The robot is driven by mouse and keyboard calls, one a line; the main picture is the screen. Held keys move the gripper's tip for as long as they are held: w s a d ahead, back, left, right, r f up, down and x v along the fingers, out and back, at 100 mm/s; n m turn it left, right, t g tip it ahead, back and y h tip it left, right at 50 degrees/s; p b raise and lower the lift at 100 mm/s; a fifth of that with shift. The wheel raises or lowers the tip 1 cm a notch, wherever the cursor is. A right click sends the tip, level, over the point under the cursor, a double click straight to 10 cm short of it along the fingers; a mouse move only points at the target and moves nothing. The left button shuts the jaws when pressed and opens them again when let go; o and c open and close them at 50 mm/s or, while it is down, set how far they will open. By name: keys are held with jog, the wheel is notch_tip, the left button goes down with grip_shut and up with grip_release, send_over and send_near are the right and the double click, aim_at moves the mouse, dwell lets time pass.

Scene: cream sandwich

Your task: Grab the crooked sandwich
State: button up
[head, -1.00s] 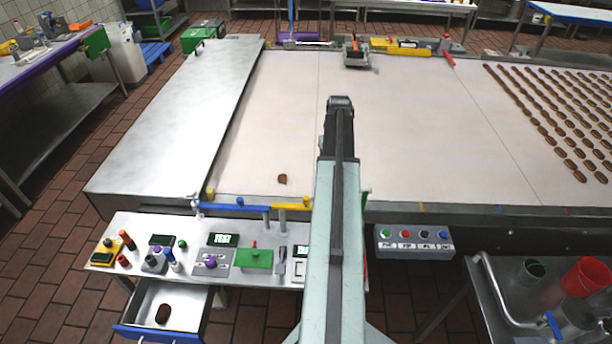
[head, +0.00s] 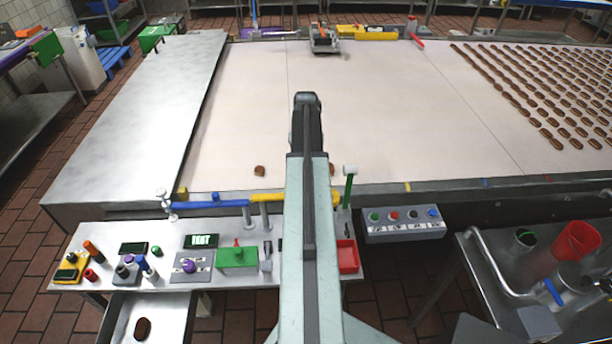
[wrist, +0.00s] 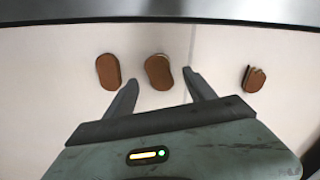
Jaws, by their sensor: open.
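In the wrist view three brown sandwiches lie apart on the pale belt. Another neat sandwich (wrist: 109,71) lies left of the left finger.
Many sandwiches in rows (head: 540,90) cover the belt's right side. The belt's middle (head: 400,120) is clear. A blue and yellow rail (head: 222,203) runs along the near edge. A control bench (head: 330,285) stands in front, with an open drawer holding one sandwich (head: 142,328).

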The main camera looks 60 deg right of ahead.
notch_tip(320, 180, down, 2)
jog(key=shift+f+b, duration=0.25)
jog(key=shift+b, duration=0.3)
jog(key=shift+r, duration=0.2)
grip_shut()
